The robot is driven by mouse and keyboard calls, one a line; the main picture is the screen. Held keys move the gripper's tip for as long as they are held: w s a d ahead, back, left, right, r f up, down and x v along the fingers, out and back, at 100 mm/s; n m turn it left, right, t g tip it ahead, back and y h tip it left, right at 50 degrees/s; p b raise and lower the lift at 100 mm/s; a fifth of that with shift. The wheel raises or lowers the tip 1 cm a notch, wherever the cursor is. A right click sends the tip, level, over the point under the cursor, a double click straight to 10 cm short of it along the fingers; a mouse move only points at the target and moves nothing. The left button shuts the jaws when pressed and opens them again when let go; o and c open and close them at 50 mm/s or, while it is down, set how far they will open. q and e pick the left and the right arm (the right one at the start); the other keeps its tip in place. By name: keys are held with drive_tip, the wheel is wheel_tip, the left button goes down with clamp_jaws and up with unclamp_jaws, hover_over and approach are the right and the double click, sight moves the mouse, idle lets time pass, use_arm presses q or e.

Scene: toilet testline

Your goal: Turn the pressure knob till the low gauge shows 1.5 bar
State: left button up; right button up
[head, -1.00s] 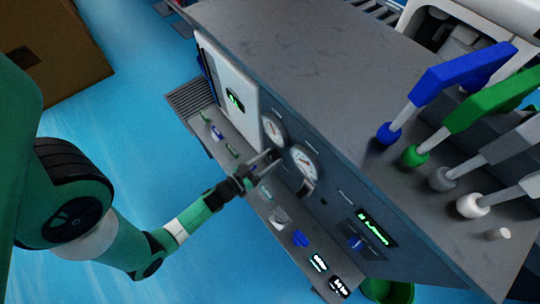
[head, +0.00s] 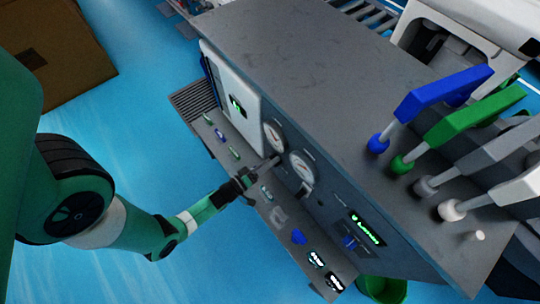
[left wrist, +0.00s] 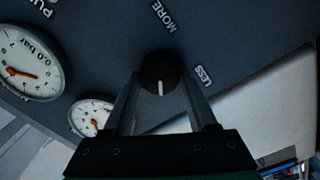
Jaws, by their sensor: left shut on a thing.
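The pressure knob (left wrist: 160,72) is round and black with a white pointer mark, set in the dark panel between the words MORE and LESS. My left gripper (left wrist: 158,88) is shut on it, one finger on each side; the knob's grip is small in the head view, where the gripper (head: 272,163) meets the panel below the gauges. Two round white gauges, one (head: 274,137) and another (head: 302,171), sit above it. My right gripper is not seen.
A grey bench top (head: 300,50) lies above the panel. Blue (head: 440,95), green and grey handles stand at the right. A lower ledge holds small parts, including a blue one (head: 298,237). A green bucket (head: 382,289) stands below.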

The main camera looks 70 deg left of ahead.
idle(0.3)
use_arm(q)
drive_tip(key=o, duration=1.4)
drive_tip(key=shift+c, duration=0.2)
drive_tip(key=shift+d, duration=0.1)
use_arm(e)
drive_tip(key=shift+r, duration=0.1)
